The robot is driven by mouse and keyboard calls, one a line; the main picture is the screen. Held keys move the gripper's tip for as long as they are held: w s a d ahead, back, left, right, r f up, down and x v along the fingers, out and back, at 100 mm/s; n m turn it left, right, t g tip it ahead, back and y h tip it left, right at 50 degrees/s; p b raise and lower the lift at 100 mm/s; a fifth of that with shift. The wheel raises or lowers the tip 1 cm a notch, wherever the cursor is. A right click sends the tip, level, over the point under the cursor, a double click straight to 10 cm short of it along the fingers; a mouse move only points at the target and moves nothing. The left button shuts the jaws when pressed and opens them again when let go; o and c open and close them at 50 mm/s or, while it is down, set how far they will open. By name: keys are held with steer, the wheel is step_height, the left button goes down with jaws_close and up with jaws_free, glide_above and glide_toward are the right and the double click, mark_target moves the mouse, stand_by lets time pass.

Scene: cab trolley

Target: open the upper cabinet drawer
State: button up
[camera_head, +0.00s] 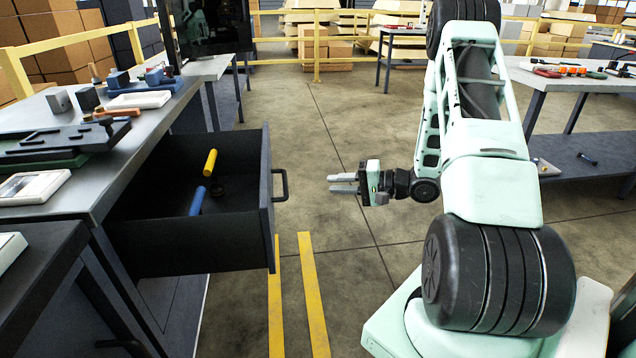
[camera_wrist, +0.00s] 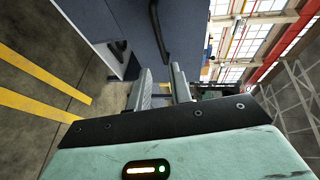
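The upper cabinet drawer (camera_head: 190,245) stands pulled well out of the grey cabinet under the left bench in the head view. A yellow cylinder (camera_head: 210,162) and a blue cylinder (camera_head: 197,201) lie inside it. Its dark bar handle (camera_head: 283,186) is on the front face, toward my arm. My gripper (camera_head: 342,183) is to the right of the handle, apart from it, with its fingers pointing left at it. In the wrist view my gripper (camera_wrist: 160,72) has a gap between its fingers and holds nothing; the handle (camera_wrist: 160,32) shows beyond the fingertips.
A lower handle (camera_head: 125,347) shows on the cabinet below. The bench top (camera_head: 130,165) carries several tools and blocks. Yellow floor lines (camera_head: 312,290) run beside the drawer. Open floor (camera_head: 330,120) lies behind my gripper. Another workbench (camera_head: 575,80) stands at the right.

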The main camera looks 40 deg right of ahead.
steer(key=shift+v, duration=1.15)
steer(key=w+a+r+n+g+h, duration=0.35)
steer(key=w+h, duration=0.25)
steer(key=w, duration=0.2)
steer(key=s+a+r+n+g+h, duration=0.2)
steer(key=a+r+n+g+h, duration=0.15)
steer(key=a, duration=0.25)
steer(key=s+a+r+n+g+y, duration=0.1)
steer(key=s+a+r+n+g, duration=0.15)
steer(key=s+a+n, duration=0.75)
steer(key=s+a+r+n+g+y, duration=0.15)
steer(key=s+a+g, duration=0.25)
steer(key=s+a, duration=1.4)
step_height(320, 180, up, 15)
steer(key=w+a+p, duration=0.1)
steer(key=a+p, duration=0.1)
steer(key=p, duration=1.3)
steer(key=shift+w+a+h, duration=0.3)
steer(key=shift+w+a, duration=0.05)
steer(key=shift+w, duration=0.05)
